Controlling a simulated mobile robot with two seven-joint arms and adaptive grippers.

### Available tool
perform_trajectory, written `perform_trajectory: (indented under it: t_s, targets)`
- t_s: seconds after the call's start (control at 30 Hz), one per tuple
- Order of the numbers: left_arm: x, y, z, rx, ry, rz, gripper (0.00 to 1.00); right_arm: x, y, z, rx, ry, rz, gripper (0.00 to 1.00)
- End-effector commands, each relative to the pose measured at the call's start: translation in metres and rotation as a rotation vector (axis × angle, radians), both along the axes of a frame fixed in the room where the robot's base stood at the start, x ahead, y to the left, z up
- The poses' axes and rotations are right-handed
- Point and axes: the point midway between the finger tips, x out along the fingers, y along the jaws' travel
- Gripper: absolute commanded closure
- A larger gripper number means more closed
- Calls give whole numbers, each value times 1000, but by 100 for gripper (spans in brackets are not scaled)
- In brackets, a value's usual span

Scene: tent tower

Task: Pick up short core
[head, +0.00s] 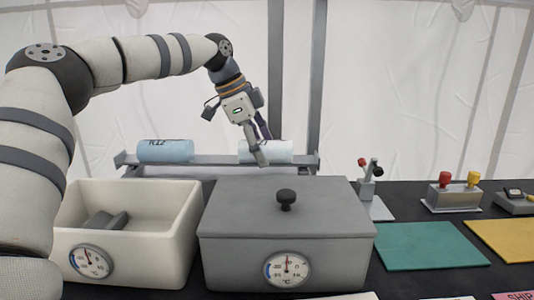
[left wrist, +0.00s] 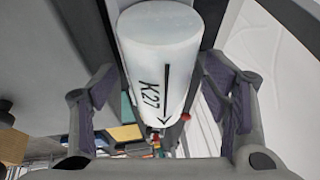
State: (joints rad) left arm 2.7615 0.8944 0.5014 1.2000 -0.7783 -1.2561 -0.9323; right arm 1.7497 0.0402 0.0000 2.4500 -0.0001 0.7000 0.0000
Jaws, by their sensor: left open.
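Two pale cylindrical cores lie on a grey rack (head: 215,160) behind the boxes. The left core (head: 165,151) is light blue with dark lettering. The right core (head: 283,151) is whiter; in the left wrist view this core (left wrist: 160,60) shows the mark K27 and an arrow. I cannot tell from their lengths which is the short one. My left gripper (head: 259,150) is at the right core, pointing down, with one finger in front of it. In the left wrist view my open fingers (left wrist: 160,105) stand either side of the core, with gaps visible. My right gripper is not in view.
An open white box (head: 180,225) with a dial and a grey block inside stands front left. A closed grey box (head: 330,215) with a black knob stands beside it, before the rack. Right of it lie a green mat (head: 430,246) and a yellow mat (head: 505,236).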

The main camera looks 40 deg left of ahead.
Motion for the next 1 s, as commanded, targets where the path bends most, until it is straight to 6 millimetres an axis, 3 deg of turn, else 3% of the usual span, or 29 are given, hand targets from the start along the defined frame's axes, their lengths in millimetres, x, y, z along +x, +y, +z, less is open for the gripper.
perform_trajectory:
  t_s: [0.13,0.4,0.77,0.9,1.0]
  targets:
    - [0,0,2,0,-4,0,33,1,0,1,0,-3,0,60]
    - [-1,0,2,0,-3,0,92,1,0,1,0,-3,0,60]
    - [0,0,11,0,-5,0,92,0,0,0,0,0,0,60]
    - [-1,-1,39,2,-8,0,92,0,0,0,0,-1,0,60]
    - [-25,-10,72,1,-21,-3,92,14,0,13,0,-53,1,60]
